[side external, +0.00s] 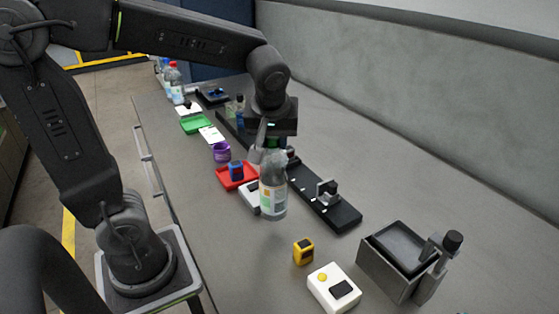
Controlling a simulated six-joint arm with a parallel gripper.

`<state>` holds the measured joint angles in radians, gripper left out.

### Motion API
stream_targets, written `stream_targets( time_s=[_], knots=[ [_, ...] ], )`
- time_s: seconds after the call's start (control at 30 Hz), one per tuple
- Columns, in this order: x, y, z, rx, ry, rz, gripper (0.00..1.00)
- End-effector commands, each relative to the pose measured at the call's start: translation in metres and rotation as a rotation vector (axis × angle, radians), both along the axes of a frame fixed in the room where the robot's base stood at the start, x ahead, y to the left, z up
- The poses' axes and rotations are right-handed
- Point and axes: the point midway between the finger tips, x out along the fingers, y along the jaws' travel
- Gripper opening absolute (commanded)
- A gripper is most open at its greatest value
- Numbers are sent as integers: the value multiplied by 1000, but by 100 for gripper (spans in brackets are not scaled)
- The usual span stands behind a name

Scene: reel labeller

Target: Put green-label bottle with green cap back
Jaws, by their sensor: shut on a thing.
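The clear bottle (272,192) with a green and white label and a green cap is upright under my gripper (271,146). My gripper is shut on its top, around the cap and neck. The bottle stands in front of the long black rail in the picture. I cannot tell whether its base touches the table. Other bottles (174,84), one with a red cap, stand at the far left end of the table.
A black rail (325,205) with a metal clamp runs behind the bottle. A red tray (232,181) holding a blue item, a purple cup (221,151) and a green tray (195,124) lie to the left. A yellow block (303,251), a white box (333,289) and a metal machine (397,262) stand front right.

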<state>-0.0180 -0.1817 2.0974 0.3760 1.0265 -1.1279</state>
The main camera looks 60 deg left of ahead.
Motion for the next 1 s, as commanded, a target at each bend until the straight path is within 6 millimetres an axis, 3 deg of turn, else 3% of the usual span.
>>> stream_targets(
  time_s=[0.23, 0.5, 0.97, 1.0],
  knots=[
    [9, -13, -12, 2, -3, 1, 0],
    [9, -13, -46, 2, -1, 0, 0],
    [9, -13, -52, 1, -4, 2, 0],
    [8, -13, -52, 0, -1, 2, 36]
  ],
)
